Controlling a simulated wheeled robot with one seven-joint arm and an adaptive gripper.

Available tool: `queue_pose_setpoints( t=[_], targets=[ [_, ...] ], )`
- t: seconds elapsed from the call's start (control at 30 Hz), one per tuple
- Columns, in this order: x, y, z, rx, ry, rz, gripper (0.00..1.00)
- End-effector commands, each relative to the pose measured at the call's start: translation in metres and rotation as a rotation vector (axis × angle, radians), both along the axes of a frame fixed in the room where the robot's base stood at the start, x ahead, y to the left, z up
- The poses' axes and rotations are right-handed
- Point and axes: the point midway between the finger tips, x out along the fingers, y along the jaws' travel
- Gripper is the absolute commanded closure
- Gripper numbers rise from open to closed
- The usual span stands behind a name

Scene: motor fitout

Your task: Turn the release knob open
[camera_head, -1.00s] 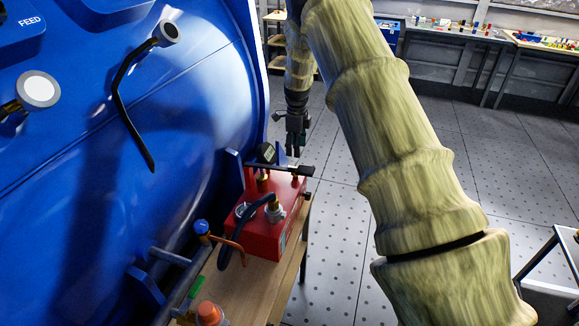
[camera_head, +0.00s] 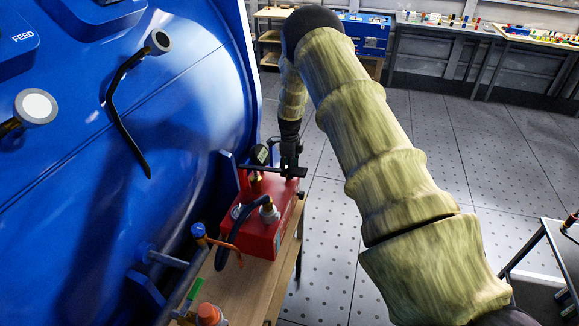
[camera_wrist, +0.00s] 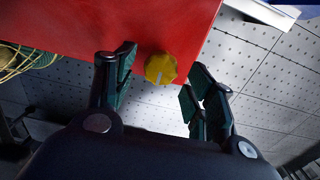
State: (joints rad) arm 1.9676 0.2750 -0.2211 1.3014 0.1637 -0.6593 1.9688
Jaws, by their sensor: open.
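The release knob (camera_wrist: 160,69) is a yellow, many-sided knob with a pale line on its face, on the side of the red pump box (camera_wrist: 70,24). My gripper (camera_wrist: 162,64) is open, with one dark green finger on each side of the knob; the wrist view shows gaps on both sides, and I see no contact. In the head view the red box (camera_head: 262,236) stands on a wooden bench beside the blue vessel. My gripper (camera_head: 290,168) is at its far end, and the knob is hidden there.
The blue vessel (camera_head: 190,85) with lever handles fills the left. The wooden bench (camera_head: 255,285) also carries a blue-topped valve (camera_head: 199,232) and an orange-capped item (camera_head: 209,314). A black bar handle (camera_head: 262,167) crosses the box top.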

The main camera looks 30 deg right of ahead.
Motion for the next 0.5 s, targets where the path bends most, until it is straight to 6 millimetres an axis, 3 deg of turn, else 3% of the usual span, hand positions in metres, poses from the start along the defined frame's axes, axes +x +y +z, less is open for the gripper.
queue_pose_setpoints(
  t=[0.43,0.5],
  targets=[
    [0.0006,0.0006,-0.0067,-0.001,-0.001,0.001,0.46],
    [0.0005,0.0008,-0.0067,-0.001,-0.001,0.001,0.58]
  ],
)
